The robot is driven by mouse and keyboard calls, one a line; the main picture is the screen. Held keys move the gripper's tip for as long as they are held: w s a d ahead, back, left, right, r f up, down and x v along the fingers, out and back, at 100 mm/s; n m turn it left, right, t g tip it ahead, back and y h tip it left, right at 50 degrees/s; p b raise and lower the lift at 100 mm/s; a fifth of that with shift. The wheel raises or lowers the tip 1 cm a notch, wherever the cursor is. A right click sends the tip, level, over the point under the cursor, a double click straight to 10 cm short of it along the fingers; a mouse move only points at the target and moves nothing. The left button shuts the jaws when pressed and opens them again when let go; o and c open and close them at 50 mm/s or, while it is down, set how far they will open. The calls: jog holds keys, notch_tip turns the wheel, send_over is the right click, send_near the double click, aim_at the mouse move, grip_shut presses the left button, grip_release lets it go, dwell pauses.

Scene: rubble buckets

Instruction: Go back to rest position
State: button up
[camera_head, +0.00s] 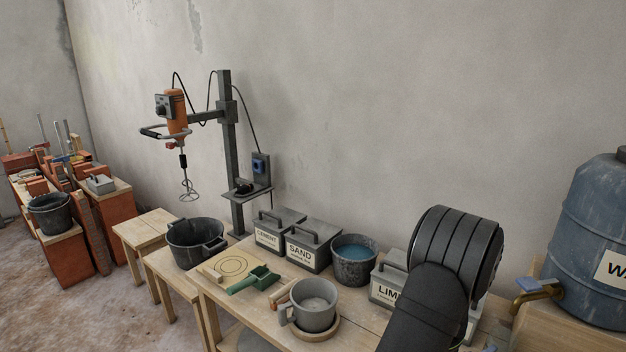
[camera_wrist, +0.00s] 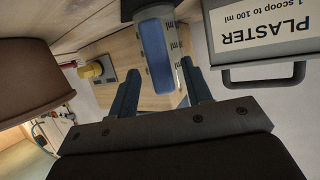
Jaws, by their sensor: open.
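My gripper (camera_wrist: 159,66) shows in the wrist view with its two blue-grey fingers apart. A blue bar (camera_wrist: 155,50), which looks like the handle of a clear measuring vessel (camera_wrist: 178,48) with ml marks, lies in the gap between the fingertips as seen. I cannot tell whether the fingers touch it; the jaws are not closed on it. In the head view my dark arm reaches in at the lower right, and my gripper is hidden there.
A grey PLASTER box (camera_wrist: 262,30) stands close right of my gripper. The workbench (camera_head: 255,312) carries CEMENT (camera_head: 267,238), SAND (camera_head: 300,254) and LIME (camera_head: 386,293) boxes, a water bucket (camera_head: 353,271) and a grey mug (camera_head: 314,315). A blue barrel (camera_head: 590,240) stands right.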

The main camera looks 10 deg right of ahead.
aim_at(494, 351)
jog(key=v, duration=0.8)
jog(key=x, duration=1.2)
jog(key=shift+d+f, duration=0.25)
jog(key=shift+f, duration=0.15)
jog(key=r, duration=0.5)
jog(key=shift+s+a+r, duration=0.1)
jog(key=shift+s, duration=0.15)
jog(key=s+r, duration=0.6)
jog(key=s, duration=0.5)
jog(key=w+a+r+n+t+y, duration=0.2)
jog(key=w+a+n+t, duration=0.1)
jog(key=w+a, duration=1.1)
jog(key=w+a+r+n+t+y, duration=0.2)
jog(key=w+a+n+t+y, duration=0.1)
jog(key=w+a, duration=1.1)
jog(key=shift+w+n, duration=0.4)
jog(key=shift+w, duration=0.5)
jog(key=shift+o, duration=0.4)
